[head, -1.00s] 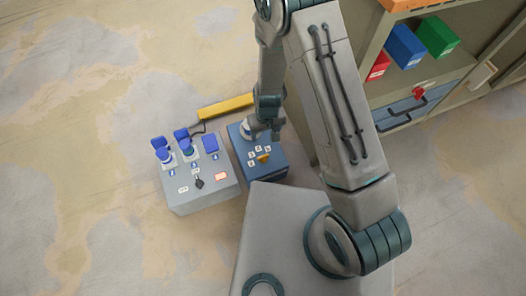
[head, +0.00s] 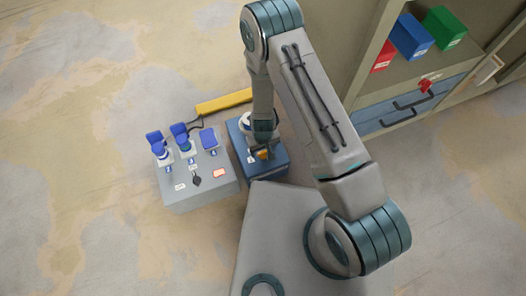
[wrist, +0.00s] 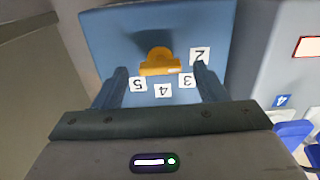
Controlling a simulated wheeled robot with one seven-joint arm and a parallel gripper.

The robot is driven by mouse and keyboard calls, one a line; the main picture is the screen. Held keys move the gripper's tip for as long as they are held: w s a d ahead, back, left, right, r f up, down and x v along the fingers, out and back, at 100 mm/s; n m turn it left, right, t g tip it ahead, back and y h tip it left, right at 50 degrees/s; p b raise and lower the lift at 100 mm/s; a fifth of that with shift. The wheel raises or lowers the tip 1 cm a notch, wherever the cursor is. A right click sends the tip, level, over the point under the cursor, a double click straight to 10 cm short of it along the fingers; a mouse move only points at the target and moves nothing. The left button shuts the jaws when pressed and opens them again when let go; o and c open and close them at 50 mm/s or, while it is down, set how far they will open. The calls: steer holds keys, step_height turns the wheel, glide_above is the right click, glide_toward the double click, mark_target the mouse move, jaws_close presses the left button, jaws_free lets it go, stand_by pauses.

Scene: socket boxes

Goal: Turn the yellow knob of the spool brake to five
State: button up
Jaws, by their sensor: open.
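The spool brake is a blue box (head: 275,170) on the floor, left of my arm. Its yellow knob (wrist: 158,58) has a round body and a straight bar, with a pale mark at the bar's right end. Upside-down number labels 5 (wrist: 138,84), 4 (wrist: 163,91), 3 (wrist: 187,81) and 2 (wrist: 200,56) curve around it. The pale mark is on the side of 2 and 3, away from 5. My gripper (wrist: 161,70) is open, one finger on each side of the knob, with visible gaps. In the head view the gripper (head: 261,148) partly hides the knob.
A grey box (head: 205,185) with blue switches and a red-framed label stands close on the left. A yellow bar (head: 222,102) lies behind. A shelf cabinet (head: 375,105) with coloured bins stands right. Open floor lies farther left.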

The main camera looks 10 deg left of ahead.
steer(key=shift+f, duration=0.6)
steer(key=c, duration=1)
